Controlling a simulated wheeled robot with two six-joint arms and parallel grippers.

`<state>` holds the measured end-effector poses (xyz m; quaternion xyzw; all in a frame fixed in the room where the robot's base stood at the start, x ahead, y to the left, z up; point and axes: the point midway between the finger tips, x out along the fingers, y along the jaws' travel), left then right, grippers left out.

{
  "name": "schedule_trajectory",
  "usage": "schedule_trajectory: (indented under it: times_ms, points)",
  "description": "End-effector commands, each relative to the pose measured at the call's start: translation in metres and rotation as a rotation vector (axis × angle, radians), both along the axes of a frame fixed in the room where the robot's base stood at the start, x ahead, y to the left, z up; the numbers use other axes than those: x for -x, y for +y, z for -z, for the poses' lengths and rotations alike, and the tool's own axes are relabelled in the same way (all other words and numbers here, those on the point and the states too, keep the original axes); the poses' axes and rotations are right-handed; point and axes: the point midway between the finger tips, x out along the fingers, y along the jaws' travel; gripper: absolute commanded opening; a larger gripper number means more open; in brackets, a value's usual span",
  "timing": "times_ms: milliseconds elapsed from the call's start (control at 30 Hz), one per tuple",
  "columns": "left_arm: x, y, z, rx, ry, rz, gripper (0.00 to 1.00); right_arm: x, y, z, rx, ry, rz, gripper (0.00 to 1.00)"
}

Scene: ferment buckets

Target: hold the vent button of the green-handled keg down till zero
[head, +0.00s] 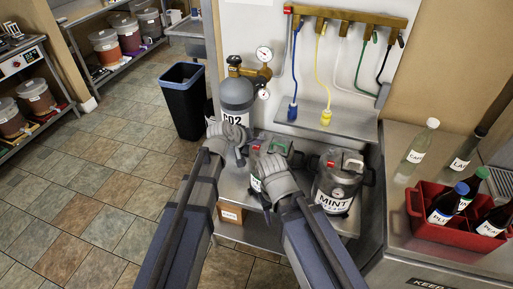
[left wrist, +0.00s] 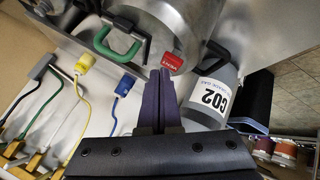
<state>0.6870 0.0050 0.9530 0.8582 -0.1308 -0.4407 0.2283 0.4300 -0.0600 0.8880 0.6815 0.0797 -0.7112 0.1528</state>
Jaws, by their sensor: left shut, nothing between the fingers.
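The green-handled keg (head: 254,183) stands on the steel shelf, largely hidden behind my two grippers in the head view. In the left wrist view its green handle (left wrist: 122,45) and the red vent button (left wrist: 172,62) on its lid show clearly. My left gripper (head: 241,158) is shut and empty. In the left wrist view its fingertips (left wrist: 160,74) are right beside the vent button; I cannot tell if they touch it. My right gripper (head: 268,199) is in front of the keg, its fingers unclear. The keg's gauge reading cannot be seen.
A keg labelled MINT (head: 333,202) stands to the right. A grey CO2 cylinder (head: 236,95) with gauges stands behind left. Coloured hoses hang from a brass manifold (head: 350,15). A red crate of bottles (head: 455,232) sits on the right counter. The tiled floor at left is open.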

Motion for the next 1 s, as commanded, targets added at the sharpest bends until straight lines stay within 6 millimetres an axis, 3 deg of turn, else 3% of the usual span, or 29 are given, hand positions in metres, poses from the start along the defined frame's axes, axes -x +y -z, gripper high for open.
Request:
schedule_trajectory:
  times_ms: [1000]
  points:
    - [0.0000,0.0000,0.0076,0.000,0.000,0.000,0.00,0.0000,0.0000,0.0076,0.000,0.000,0.000,0.50]
